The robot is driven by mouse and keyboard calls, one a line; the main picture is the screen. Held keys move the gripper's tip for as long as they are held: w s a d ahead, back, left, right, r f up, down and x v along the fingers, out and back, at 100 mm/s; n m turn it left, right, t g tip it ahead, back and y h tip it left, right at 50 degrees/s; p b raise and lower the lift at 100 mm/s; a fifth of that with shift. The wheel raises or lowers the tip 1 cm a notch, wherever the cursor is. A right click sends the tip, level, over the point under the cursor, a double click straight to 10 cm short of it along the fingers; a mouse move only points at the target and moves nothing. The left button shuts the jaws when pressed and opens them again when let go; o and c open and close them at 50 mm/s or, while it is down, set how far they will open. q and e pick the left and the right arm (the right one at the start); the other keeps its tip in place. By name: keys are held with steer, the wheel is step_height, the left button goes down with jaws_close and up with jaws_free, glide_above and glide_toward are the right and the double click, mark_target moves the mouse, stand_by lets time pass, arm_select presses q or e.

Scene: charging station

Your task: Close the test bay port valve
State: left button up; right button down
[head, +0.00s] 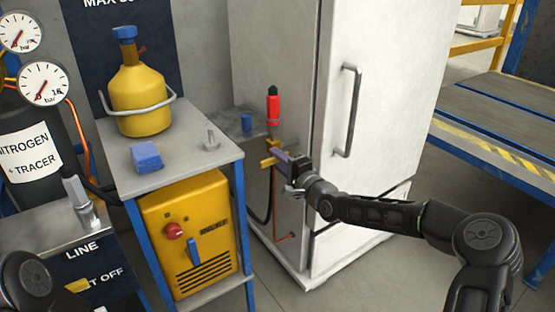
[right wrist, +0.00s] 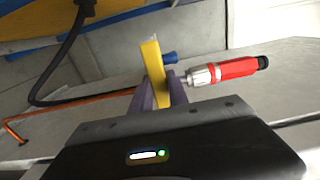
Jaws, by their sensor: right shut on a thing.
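The port valve is on the side of the white cabinet. Its yellow handle (head: 268,162) sits below an upright red cylinder with a metal end (head: 273,106). My right gripper (head: 281,158) reaches it from the right and is shut on the yellow handle. In the right wrist view the yellow handle (right wrist: 153,68) stands between the purple fingers (right wrist: 160,92), and the red cylinder (right wrist: 232,70) lies just to the right. The fingers and gripper body hide part of the valve. Only a dark link of my left arm shows at lower left; its gripper is out of view.
The white cabinet (head: 285,50) stands behind the valve, with a door handle (head: 348,110) to the right. A dark hose and copper pipe run below the valve.

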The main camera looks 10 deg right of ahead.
steer(key=c, duration=1.3)
jaws_free()
steer(key=p+v, duration=0.1)
steer(key=v, duration=0.7)
